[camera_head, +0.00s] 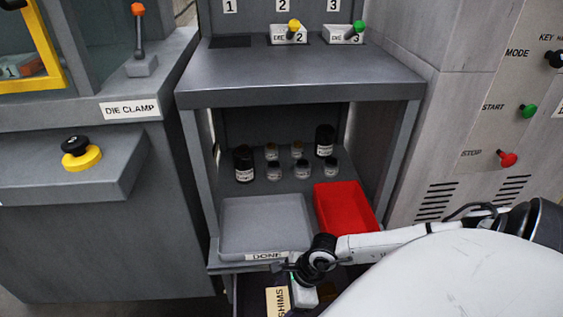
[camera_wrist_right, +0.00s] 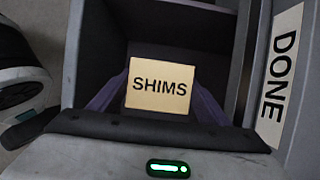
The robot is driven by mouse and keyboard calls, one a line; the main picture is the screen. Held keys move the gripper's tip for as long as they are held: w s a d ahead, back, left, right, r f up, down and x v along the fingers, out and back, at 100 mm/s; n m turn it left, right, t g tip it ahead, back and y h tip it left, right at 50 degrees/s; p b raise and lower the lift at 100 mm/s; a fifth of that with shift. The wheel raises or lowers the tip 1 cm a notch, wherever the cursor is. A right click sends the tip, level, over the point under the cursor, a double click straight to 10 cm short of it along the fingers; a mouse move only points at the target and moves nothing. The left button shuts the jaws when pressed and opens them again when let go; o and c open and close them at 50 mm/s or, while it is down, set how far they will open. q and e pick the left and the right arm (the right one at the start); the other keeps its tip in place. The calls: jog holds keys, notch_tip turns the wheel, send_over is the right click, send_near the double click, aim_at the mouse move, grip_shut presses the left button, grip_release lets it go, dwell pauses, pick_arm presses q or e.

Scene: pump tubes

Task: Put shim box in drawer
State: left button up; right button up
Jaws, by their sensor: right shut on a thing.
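The shim box (camera_wrist_right: 160,86) shows as a tan face lettered SHIMS in the right wrist view, between the two dark fingers of my right gripper (camera_wrist_right: 155,100). The gripper is shut on it. In the head view the tan box (camera_head: 277,302) is at the bottom edge, beside my right gripper (camera_head: 290,280). The dark open drawer (camera_wrist_right: 82,45) surrounds the box in the wrist view, below the DONE tray. I cannot tell whether the box touches the drawer floor. My left gripper is in neither view.
The grey DONE tray (camera_head: 262,222) and a red tray (camera_head: 343,206) sit on the shelf just above the drawer. Several dark bottles and jars (camera_head: 243,163) stand behind them. Machine cabinets flank the shelf, with a yellow-ringed knob (camera_head: 80,157) at left and a control panel (camera_head: 510,110) at right.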

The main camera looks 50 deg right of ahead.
aim_at(280, 313)
notch_tip(280, 313, down, 10)
jog(key=b, duration=0.4)
jog(key=shift+f, duration=0.15)
jog(key=shift+w+f+b, duration=0.1)
jog(key=shift+f+b, duration=0.25)
jog(key=shift+f, duration=0.05)
notch_tip(280, 313, down, 4)
jog(key=shift+r+b, duration=0.2)
jog(key=shift+b, duration=0.9)
jog(key=shift+f, duration=0.2)
jog(key=shift+r, duration=0.1)
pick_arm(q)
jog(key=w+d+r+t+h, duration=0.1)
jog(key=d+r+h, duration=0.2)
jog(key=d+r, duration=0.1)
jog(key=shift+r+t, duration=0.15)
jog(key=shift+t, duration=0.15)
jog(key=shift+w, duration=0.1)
